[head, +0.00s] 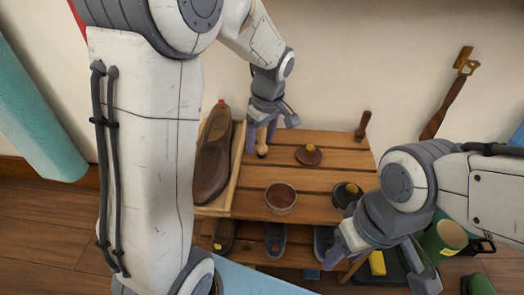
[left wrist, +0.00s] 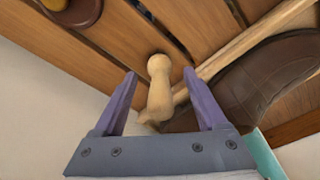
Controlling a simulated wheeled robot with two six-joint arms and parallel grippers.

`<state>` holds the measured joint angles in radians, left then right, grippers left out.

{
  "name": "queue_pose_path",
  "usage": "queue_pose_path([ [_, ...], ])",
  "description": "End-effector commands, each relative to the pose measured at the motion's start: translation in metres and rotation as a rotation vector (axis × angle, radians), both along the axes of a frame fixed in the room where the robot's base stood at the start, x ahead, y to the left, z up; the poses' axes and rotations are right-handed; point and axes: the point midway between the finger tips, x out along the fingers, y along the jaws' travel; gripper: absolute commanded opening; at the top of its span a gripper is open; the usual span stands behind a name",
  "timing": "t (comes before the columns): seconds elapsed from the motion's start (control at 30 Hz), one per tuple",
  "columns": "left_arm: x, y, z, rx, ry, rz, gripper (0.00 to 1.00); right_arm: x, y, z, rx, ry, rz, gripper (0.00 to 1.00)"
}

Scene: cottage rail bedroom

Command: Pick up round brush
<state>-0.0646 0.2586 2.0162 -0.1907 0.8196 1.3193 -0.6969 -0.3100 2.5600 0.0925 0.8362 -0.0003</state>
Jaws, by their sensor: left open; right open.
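A pale wooden handle with a rounded knob end (head: 262,151) is at the back of the slatted bench, below my left gripper (head: 261,136). It seems to be the round brush, but I see no bristles. In the left wrist view the handle (left wrist: 159,90) lies between the two open purple fingers (left wrist: 159,76), with a visible gap on each side. My right gripper (head: 380,266) is open and empty near the bench's front right corner. A round brown piece with a small yellowish knob (head: 308,155) sits to the right of the handle.
A wooden tray (head: 238,170) with a brown shoe (head: 213,160) stands at the left of the bench (head: 340,150). Shoes fill the lower shelf. The wall is close behind.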

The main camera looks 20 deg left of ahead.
Motion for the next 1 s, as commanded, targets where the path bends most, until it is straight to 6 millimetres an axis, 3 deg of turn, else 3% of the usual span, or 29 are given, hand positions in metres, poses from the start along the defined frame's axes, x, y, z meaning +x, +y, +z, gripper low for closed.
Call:
queue_pose_path([
  [0.07,0.000,0.002,-0.014,0.000,0.001,0.000,0.74,0.000,0.000,-0.010,0.000,0.000,0.000,0.50],
  [0.3,0.000,0.002,-0.012,0.000,0.000,0.000,0.74,0.000,0.000,-0.008,0.000,0.000,0.000,0.50],
  [0.5,0.000,0.002,-0.012,0.000,0.000,-0.001,0.00,0.000,0.000,-0.008,0.000,0.000,0.000,0.50],
  [0.83,0.000,0.002,-0.010,0.000,0.000,-0.001,0.00,0.000,0.000,-0.006,0.000,0.000,0.000,0.50],
  [1.0,0.001,0.002,0.003,0.000,-0.001,-0.001,0.00,0.000,0.000,0.004,0.000,0.000,0.000,0.50],
])
